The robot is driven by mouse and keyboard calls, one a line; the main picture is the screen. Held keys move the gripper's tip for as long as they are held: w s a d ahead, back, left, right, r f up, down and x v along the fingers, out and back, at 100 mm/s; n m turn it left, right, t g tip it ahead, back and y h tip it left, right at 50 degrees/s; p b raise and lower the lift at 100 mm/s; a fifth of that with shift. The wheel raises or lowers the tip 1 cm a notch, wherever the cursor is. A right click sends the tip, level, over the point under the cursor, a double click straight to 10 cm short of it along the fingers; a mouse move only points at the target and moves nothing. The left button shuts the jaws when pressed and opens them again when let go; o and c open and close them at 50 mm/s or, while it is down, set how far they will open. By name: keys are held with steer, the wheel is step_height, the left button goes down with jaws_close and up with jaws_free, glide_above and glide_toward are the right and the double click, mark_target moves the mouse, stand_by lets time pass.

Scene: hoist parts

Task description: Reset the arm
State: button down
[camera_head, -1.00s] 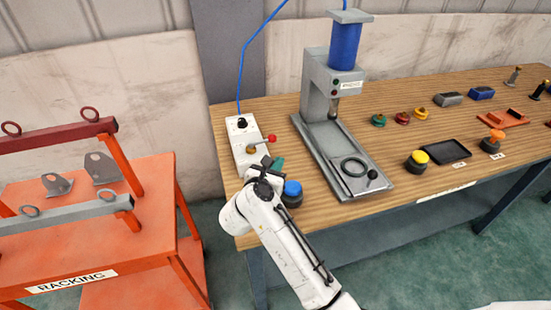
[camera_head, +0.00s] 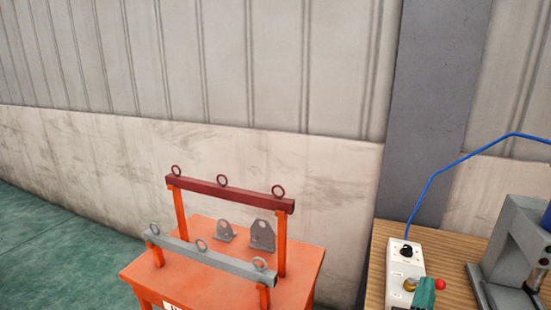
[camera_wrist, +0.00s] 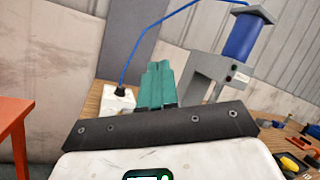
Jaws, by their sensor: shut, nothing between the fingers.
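My gripper shows in the wrist view as two green fingers (camera_wrist: 157,86) pressed together, with nothing between them. They point up toward the wooden table, in front of the white control box (camera_wrist: 117,100) and left of the grey press (camera_wrist: 217,75). In the head view only the green tip of my gripper (camera_head: 425,292) shows at the bottom right edge. It overlaps the lower part of the white control box (camera_head: 404,268), beside a red knob. Whether it touches the box cannot be told. The rest of my arm is out of the head view.
An orange racking stand (camera_head: 215,270) carries a dark red bar (camera_head: 230,193), a grey bar (camera_head: 212,258) and two grey lifting plates. The wooden table (camera_head: 455,250) holds the press (camera_head: 520,250) at right. Green floor (camera_head: 50,240) is clear at left.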

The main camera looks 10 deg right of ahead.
steer(key=w+a+n+t+y, duration=0.1)
steer(key=a+n+t+y, duration=0.6)
steer(key=a+n+y, duration=0.85)
steer(key=s+a+f+n+g+y, duration=0.1)
steer(key=s+f+n+g+y, duration=0.2)
steer(key=n, duration=0.4)
steer(key=s+a+f+n+g+y, duration=0.1)
steer(key=f+n+g+y, duration=0.2)
steer(key=f+n, duration=0.4)
steer(key=s+f+n+g+h, duration=0.2)
steer(key=s+f+n+g, duration=0.5)
steer(key=s+f+g, duration=0.4)
steer(key=s+d+n+g+h, duration=0.1)
steer(key=s+d+g+h, duration=0.1)
steer(key=s, duration=0.5)
steer(key=s+d+f+n+g+h, duration=0.1)
steer(key=s+d+g, duration=0.1)
steer(key=s, duration=0.5)
steer(key=shift+s+d+f+h, duration=0.25)
steer(key=shift+d+h, duration=0.1)
steer(key=shift+d, duration=0.55)
